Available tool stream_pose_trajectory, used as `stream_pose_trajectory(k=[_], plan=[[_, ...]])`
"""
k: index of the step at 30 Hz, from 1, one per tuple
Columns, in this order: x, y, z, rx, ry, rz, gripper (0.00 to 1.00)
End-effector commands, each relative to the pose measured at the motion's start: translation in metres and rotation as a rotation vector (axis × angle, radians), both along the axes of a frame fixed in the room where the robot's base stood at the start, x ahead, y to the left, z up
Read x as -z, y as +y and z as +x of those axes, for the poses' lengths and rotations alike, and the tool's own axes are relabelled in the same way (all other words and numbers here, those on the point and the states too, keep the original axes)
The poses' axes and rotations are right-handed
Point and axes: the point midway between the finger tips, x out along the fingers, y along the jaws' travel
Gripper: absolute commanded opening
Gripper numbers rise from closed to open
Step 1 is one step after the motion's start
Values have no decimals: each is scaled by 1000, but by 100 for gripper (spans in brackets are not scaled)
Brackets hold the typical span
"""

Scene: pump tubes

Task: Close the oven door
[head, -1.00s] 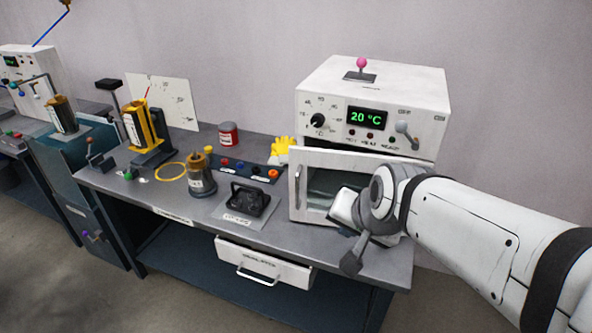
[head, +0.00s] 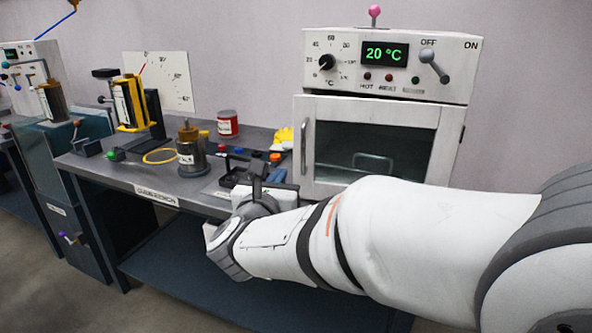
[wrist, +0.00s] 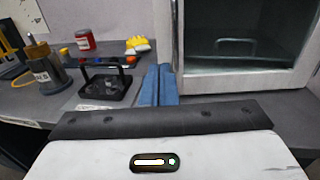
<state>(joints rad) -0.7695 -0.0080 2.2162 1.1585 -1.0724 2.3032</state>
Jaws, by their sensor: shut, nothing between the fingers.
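The white oven (head: 400,125) stands at the right end of the bench. Its white-framed door (head: 447,150) has a dark window and a vertical handle (head: 303,147) on the left. The door lies nearly flush with the oven front; its left edge seems to stand slightly proud, and I cannot tell whether it is fully shut. The door also shows in the wrist view (wrist: 166,35). My gripper (head: 257,183) is in front of the bench, left of and below the door. In the wrist view its blue fingers (wrist: 158,85) are together and empty, apparently apart from the door.
A yellow glove (head: 284,138), a red can (head: 228,123) and a grey-brown cylinder (head: 191,150) stand farther left. My arm crosses in front of the oven.

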Motion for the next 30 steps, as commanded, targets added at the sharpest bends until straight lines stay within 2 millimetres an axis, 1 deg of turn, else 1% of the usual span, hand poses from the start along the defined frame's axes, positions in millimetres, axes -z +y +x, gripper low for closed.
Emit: stream_pose_trajectory(k=[2,5,8,15,18,21,25,30], plan=[[1,-1,5,9,-5,12,0],[1,-5,18,12,-5,14,0],[2,-8,37,13,-3,13,0],[1,-18,88,12,-4,11,0],[1,-21,107,11,-4,10,0],[1,-23,121,11,-4,10,0],[1,-25,132,9,-3,11,0],[0,-26,137,8,-4,10,0]])
